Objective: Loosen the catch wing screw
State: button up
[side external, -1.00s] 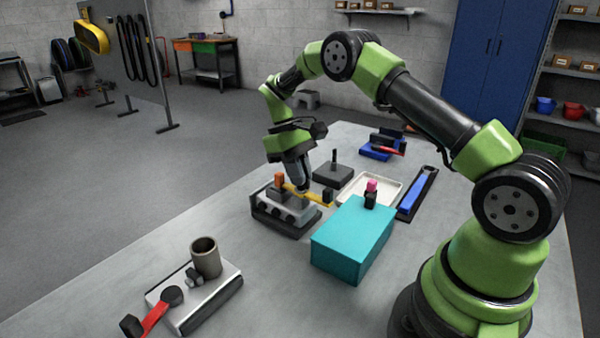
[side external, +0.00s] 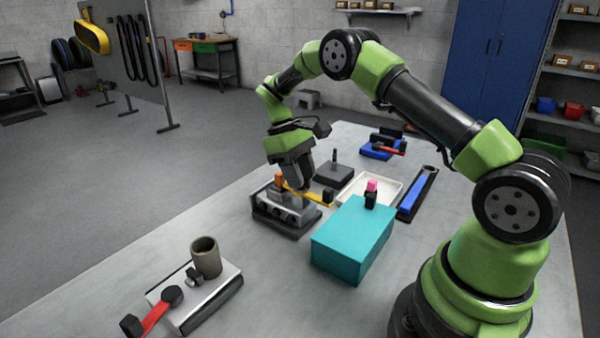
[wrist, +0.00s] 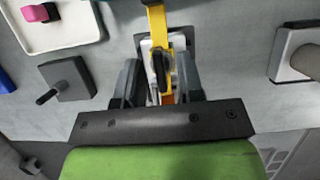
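The hub dynamometer fixture (side external: 288,212) is a grey block on a dark base, standing on the bench below my gripper. An orange knob (side external: 279,179) stands up at its left, and a yellow lever (side external: 312,196) with a black end reaches out to the right. In the wrist view the yellow lever (wrist: 156,25) runs down between my fingers. A small dark part (wrist: 162,64) sits by the lever; it may be the catch wing screw, but I cannot tell for sure. My gripper (wrist: 160,80) points down over the fixture, fingers apart on either side of these parts, with gaps visible.
A white tray (side external: 351,190), a dark block with a post (side external: 334,174) and a blue-handled tool (side external: 413,193) lie behind. A plate with a cup (side external: 206,258) is front left.

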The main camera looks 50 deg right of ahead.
jog(key=v, duration=0.6)
jog(key=shift+w+r, duration=0.1)
jog(key=shift+r, duration=0.05)
jog(key=shift+w+r, duration=0.2)
jog(key=shift+r, duration=0.4)
jog(key=s+a+r+t, duration=0.3)
jog(key=s+r, duration=0.1)
jog(key=r, duration=0.3)
jog(key=s+a+r+t, duration=0.2)
jog(key=s+a+r, duration=0.2)
jog(key=r, duration=0.4)
jog(key=s+a+f+m+t+y, duration=0.1)
jog(key=s+a+m+t, duration=0.1)
jog(key=s, duration=0.5)
jog(key=s+a+m+t+y, duration=0.1)
jog(key=s+a+m+t, duration=0.1)
jog(key=s, duration=0.6)
jog(key=a+t, duration=0.1)
jog(key=t, duration=0.1)
jog(key=shift+a+f+t, duration=0.35)
jog(key=shift+a+t, duration=0.05)
